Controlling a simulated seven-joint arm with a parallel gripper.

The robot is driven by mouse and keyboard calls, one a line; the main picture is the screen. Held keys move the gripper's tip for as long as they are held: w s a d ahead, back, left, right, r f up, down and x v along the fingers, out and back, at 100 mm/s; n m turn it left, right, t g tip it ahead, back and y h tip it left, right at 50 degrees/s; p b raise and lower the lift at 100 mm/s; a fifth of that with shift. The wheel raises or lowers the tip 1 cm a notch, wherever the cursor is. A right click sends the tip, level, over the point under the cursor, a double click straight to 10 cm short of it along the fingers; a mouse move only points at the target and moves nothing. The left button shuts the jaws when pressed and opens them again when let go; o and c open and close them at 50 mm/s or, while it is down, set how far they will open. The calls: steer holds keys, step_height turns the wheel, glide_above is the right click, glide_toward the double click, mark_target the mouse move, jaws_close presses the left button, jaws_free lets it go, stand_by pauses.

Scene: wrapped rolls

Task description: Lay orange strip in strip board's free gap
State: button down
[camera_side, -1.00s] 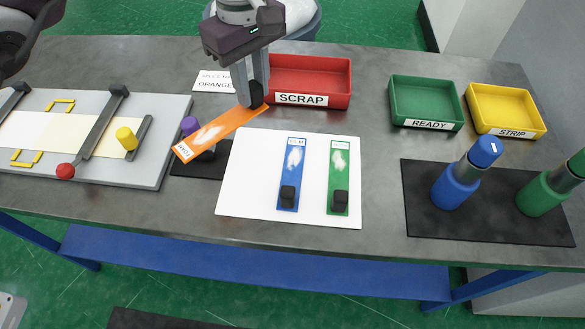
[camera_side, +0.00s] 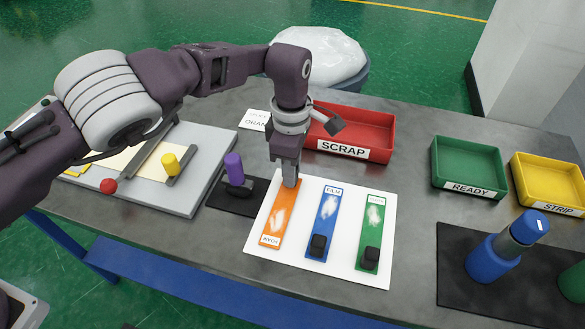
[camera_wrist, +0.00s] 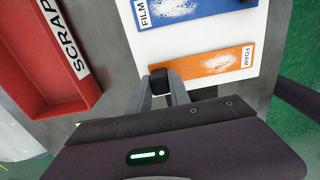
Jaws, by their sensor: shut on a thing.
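The orange strip (camera_side: 278,218), marked FOAM with a white patch, is over the left part of the white strip board (camera_side: 346,275), beside and about parallel to the blue strip (camera_side: 325,222). A green strip (camera_side: 372,228) lies on the board's right. My gripper (camera_side: 290,182) is shut on the black knob at the orange strip's far end. The wrist view shows the knob (camera_wrist: 160,77) between my fingers (camera_wrist: 162,90), with the orange strip (camera_wrist: 216,64) parallel to the blue strip (camera_wrist: 200,17). I cannot tell whether the orange strip touches the board.
A red SCRAP bin (camera_side: 352,134) stands just behind the board. Left are a black mat with a purple-handled tool (camera_side: 235,170) and a grey plate (camera_side: 190,198). Green READY (camera_side: 468,167) and yellow STRIP (camera_side: 548,184) bins and a blue bottle (camera_side: 500,252) stand right.

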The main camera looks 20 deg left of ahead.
steer(key=c, duration=1.2)
jaws_free()
steer(key=shift+f, duration=0.1)
step_height(320, 180, up, 12)
steer(key=shift+r, duration=0.2)
